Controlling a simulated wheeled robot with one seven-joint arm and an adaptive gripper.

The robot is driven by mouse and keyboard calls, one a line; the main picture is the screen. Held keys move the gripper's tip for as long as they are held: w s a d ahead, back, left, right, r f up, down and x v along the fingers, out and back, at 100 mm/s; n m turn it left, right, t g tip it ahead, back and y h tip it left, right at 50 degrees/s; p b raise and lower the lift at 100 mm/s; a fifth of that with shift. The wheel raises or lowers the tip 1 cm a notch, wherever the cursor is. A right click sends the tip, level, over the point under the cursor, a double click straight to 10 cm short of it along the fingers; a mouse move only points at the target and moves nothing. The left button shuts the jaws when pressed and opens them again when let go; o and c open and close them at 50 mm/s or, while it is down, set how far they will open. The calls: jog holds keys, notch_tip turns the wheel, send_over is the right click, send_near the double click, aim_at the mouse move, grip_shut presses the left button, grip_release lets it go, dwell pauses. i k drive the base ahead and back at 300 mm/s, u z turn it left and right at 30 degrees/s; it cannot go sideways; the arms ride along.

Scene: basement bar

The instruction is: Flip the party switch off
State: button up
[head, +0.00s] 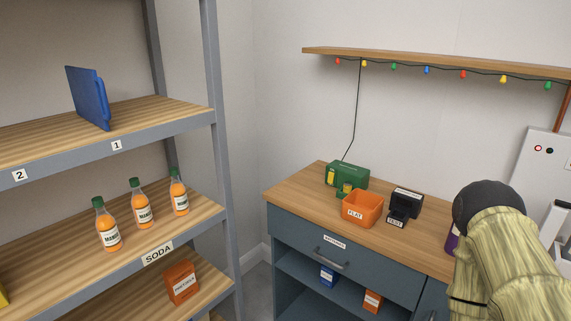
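I cannot pick out a switch labelled "party" for certain. A string of coloured bulbs (463,74) hangs under the wall shelf, and its dark cord runs down the wall to behind a green box (347,176) on the counter. The green box has a yellow part on its front left; I cannot tell whether this is a switch. A white panel (545,150) at the right edge carries a red-ringed and a black round mark. My arm stands at the lower right and hides part of the counter and panel. I cannot make out my gripper.
On the counter (290,196) are an orange bin (362,208) labelled FLAT and a black holder (404,206). A blue-grey drawer (320,262) is shut below. A metal rack (218,130) on the left holds orange bottles (144,206) and a blue folder-like object (88,98).

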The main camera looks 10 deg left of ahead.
aim_at(331, 177)
jog(key=u, duration=0.1)
jog(key=i, duration=0.45)
jog(key=u, duration=2.35)
jog(key=k, duration=0.9)
jog(key=z, duration=1.15)
jog(key=i, duration=0.5)
jog(key=u, duration=0.05)
